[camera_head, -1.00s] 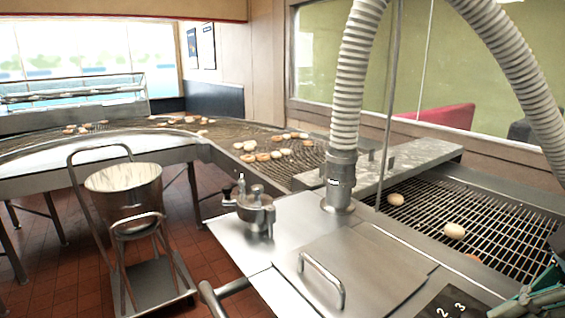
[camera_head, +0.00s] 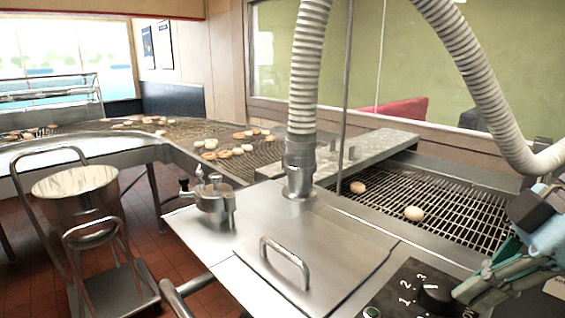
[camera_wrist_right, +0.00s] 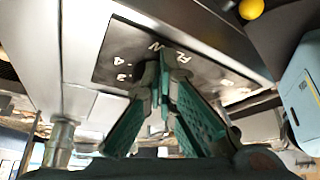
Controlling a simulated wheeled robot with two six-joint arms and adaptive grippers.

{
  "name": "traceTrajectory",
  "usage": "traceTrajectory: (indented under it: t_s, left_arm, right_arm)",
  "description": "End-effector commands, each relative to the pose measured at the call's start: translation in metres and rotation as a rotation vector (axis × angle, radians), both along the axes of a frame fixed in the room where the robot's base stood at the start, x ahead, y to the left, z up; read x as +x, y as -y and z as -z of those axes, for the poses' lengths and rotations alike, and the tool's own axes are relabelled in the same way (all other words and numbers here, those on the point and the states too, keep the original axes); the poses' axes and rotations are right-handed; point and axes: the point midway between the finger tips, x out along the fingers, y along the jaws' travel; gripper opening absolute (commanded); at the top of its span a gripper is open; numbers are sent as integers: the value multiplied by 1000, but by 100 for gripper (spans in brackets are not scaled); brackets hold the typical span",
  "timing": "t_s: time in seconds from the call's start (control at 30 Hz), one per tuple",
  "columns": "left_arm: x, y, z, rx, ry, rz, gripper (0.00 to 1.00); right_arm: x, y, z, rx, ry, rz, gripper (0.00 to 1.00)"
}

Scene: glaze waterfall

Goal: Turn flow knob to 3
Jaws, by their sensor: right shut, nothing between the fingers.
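The flow knob (camera_head: 435,297) is a round black knob on a dark panel (camera_head: 395,294) at the lower right of the head view. White numerals 1, 2 and 3 are printed around it. I cannot make out which numeral it points to. My right gripper (camera_head: 472,291) has green fingers and is shut and empty, just right of the knob. In the right wrist view the gripper (camera_wrist_right: 166,72) covers part of the panel (camera_wrist_right: 122,52), where the lettering appears inverted. Contact with the knob cannot be told. My left gripper is out of view.
A steel lid with a handle (camera_head: 285,262) lies left of the panel. A ribbed hose (camera_head: 303,95) rises behind it. A wire conveyor (camera_head: 455,212) carrying doughnuts runs behind the panel. A bowl on a cart (camera_head: 78,205) stands at left.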

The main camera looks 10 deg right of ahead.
Motion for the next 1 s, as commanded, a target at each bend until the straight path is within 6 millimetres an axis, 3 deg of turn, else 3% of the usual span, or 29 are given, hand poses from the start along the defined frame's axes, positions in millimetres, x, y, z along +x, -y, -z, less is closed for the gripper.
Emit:
traceTrajectory:
  t_s: [0.83,1.0]
  left_arm:
    - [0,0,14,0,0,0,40]
    - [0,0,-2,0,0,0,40]
  right_arm:
    - [-8,1,1,3,3,1,0]
    - [-9,2,-17,1,1,1,0]
